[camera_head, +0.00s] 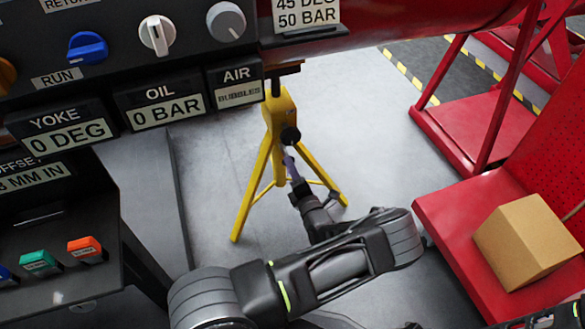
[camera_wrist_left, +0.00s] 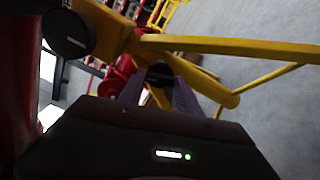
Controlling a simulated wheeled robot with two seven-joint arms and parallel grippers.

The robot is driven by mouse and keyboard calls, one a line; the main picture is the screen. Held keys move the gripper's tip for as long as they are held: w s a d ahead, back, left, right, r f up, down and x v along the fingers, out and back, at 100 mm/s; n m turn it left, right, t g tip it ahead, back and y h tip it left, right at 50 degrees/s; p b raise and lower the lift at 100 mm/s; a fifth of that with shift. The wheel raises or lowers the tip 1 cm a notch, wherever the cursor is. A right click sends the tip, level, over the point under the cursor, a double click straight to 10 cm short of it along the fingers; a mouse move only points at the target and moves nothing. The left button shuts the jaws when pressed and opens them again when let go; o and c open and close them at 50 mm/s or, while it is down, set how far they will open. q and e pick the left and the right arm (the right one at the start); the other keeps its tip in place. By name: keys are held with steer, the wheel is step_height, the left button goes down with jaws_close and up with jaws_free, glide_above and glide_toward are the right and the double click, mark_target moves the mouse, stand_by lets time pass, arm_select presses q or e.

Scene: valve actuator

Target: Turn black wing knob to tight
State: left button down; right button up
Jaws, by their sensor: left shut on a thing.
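A yellow tripod stand (camera_head: 279,112) stands on the grey floor, and it also shows in the left wrist view (camera_wrist_left: 215,46). My left gripper (camera_head: 288,160) is at the stand's post, just below a round black knob (camera_head: 290,135). In the left wrist view a round black knob (camera_wrist_left: 68,34) is at the upper left, apart from the fingers. My right gripper is out of view.
A black control panel (camera_head: 110,85) with knobs and readouts is at the upper left. A red pipe (camera_head: 400,22) crosses above the stand. A red bench (camera_head: 450,215) with a cardboard box (camera_head: 527,243) stands at the right. The floor around the stand's legs is clear.

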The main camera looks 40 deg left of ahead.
arm_select(q)
steer(key=shift+m, duration=1.3)
steer(key=c, duration=0.8)
jaws_free()
steer(key=shift+c, duration=0.2)
steer(key=shift+d, duration=0.1)
steer(key=p+v, duration=0.2)
steer(key=v, duration=0.5)
steer(key=shift+s+d, duration=0.2)
steer(key=shift+d, duration=0.05)
